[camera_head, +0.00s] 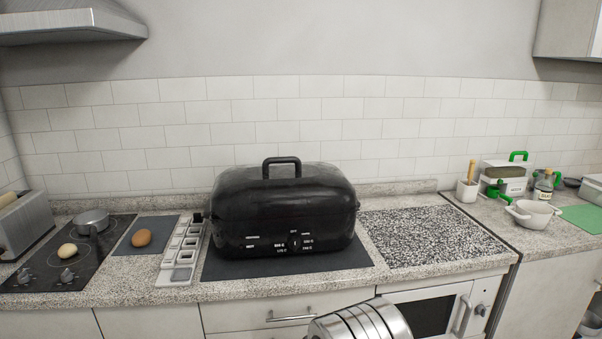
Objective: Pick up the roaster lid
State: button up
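The black roaster (285,228) stands on a dark mat (345,262) on the speckled counter, with white markings and a dial on its front. Its domed black lid (240,183) sits on top, with an upright loop handle (282,160) at the middle. The lid looks closed on the body. A rounded silver part of my own arm shows at the bottom edge, in front of the counter and below the roaster. My gripper's fingers are not in view.
Left of the roaster are a white divided tray (181,254), a brown egg (141,238) on a dark mat, and a cooktop with a small pot (91,219). A black-and-white speckled board (430,236) lies bare to the right. A white bowl (533,214) stands farther right.

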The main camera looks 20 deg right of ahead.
aim_at(287, 186)
jog(key=z, duration=0.25)
jog(key=i, duration=0.9)
jog(key=z, duration=0.2)
